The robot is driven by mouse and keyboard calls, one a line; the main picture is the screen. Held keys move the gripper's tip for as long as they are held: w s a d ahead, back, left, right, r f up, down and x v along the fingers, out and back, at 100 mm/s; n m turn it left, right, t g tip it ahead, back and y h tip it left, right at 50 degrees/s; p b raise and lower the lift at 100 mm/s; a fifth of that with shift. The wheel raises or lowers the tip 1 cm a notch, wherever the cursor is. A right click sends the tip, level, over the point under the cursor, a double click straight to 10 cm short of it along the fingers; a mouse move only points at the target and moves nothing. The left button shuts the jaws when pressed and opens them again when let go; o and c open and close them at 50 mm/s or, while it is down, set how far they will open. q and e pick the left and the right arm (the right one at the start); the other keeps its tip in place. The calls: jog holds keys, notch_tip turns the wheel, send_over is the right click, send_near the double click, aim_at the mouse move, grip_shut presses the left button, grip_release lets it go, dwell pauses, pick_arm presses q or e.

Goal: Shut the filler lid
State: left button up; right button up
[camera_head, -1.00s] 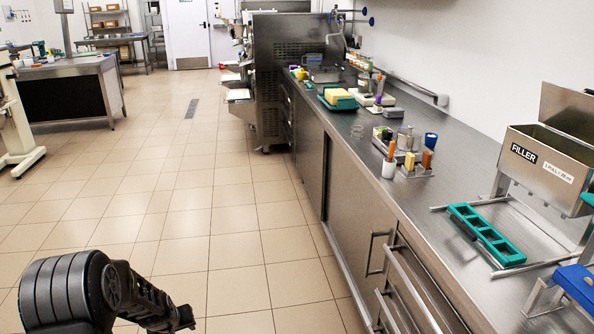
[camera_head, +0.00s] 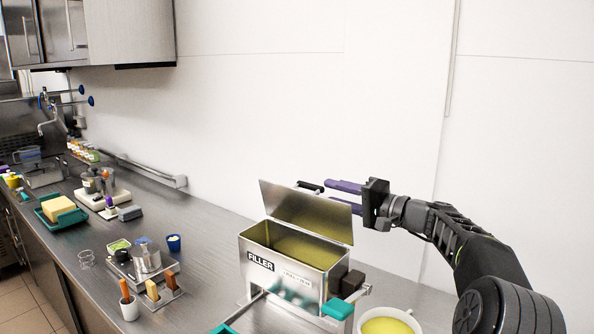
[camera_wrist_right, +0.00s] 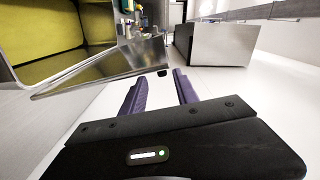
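The filler (camera_head: 258,264) is a steel box on the worktop, labelled FILLER, with a yellow inside. Its steel lid (camera_head: 308,212) stands open, tilted up. A small dark bar (camera_head: 310,186) shows just behind the lid's top edge; it looks like the lid's handle. My right gripper (camera_head: 329,191) is open and empty, its two purple fingers apart, behind the lid and pointing left. In the right wrist view the gripper (camera_wrist_right: 158,83) has nothing between its fingers, and the lid (camera_wrist_right: 100,72) lies ahead to the left. My left gripper is out of view.
A cup of yellow liquid (camera_head: 388,325) stands right of the filler. To the left are a blue cup (camera_head: 174,243), a steel pot (camera_head: 147,258), a brush holder (camera_head: 128,307) and a green tray with a yellow block (camera_head: 60,208). The wall (camera_head: 300,110) is close behind.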

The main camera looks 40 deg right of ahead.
aim_at(310, 184)
jog(key=shift+s+a+r, duration=0.25)
jog(key=shift+s, duration=0.25)
jog(key=shift+w, duration=0.5)
jog(key=p+x, duration=0.3)
jog(key=x, duration=0.2)
jog(key=shift+w+a, duration=0.15)
jog(key=shift+w, duration=0.2)
jog(key=shift+w+a+f, duration=0.1)
jog(key=shift+w+a, duration=0.05)
jog(key=shift+w, duration=0.5)
jog(key=shift+c, duration=0.6)
grip_shut()
